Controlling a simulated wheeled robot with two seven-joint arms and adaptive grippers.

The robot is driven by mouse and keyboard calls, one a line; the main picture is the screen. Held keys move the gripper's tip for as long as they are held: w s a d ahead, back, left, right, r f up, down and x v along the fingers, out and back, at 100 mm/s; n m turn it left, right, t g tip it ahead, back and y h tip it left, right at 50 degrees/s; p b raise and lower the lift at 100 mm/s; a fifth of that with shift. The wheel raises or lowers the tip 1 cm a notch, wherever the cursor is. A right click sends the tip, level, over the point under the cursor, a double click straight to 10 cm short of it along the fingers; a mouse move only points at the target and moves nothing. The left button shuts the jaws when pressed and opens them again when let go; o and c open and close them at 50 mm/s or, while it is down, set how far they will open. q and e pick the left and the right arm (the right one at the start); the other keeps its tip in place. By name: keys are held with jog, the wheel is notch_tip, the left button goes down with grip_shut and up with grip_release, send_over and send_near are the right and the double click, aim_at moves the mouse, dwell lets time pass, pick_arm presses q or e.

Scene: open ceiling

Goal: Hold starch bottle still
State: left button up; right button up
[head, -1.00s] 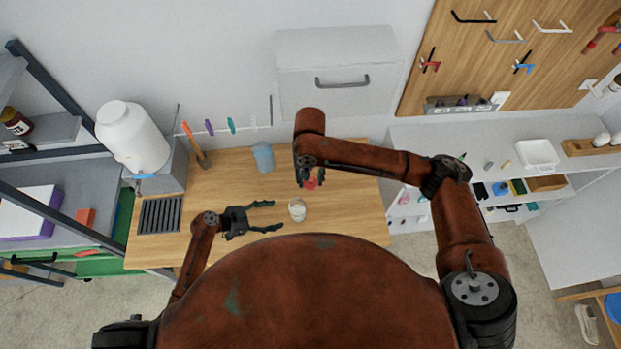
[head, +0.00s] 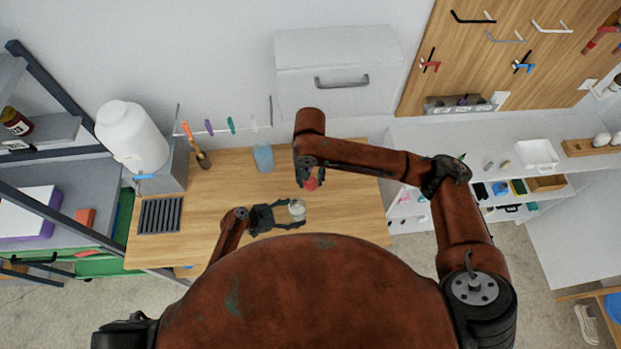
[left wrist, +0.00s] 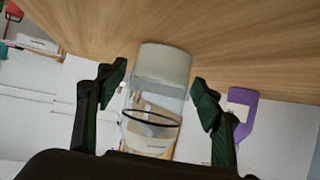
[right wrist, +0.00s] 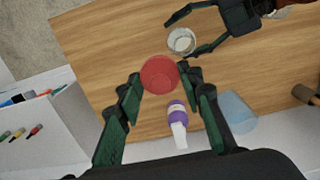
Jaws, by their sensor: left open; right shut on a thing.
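The starch bottle (head: 297,210) is an open, clear jar with white contents at its bottom. It stands upright on the wooden table. It shows large in the left wrist view (left wrist: 160,95), where the picture is upside down, and from above in the right wrist view (right wrist: 181,41). My left gripper (head: 290,213) is open, its fingers on either side of the bottle, with gaps visible in the left wrist view. My right gripper (head: 311,181) is shut on a round red object (right wrist: 160,75), held above the table behind the bottle.
A blue translucent cup (head: 264,158) stands at the table's back. A white bottle with a purple part (right wrist: 178,122) shows near it in the right wrist view. A dark slotted rack (head: 160,215) and a big white container (head: 132,138) are on the left. The table's right part is clear.

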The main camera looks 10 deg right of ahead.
pick_arm(q)
jog(key=shift+d, duration=0.15)
jog(key=c, duration=0.7)
jog(key=shift+c, duration=0.2)
dwell(0.7)
pick_arm(e)
jog(key=m, duration=0.2)
send_over(297, 201)
notch_tip(297, 201, down, 7)
jog(key=shift+r, duration=0.1)
jog(key=shift+f, duration=2.15)
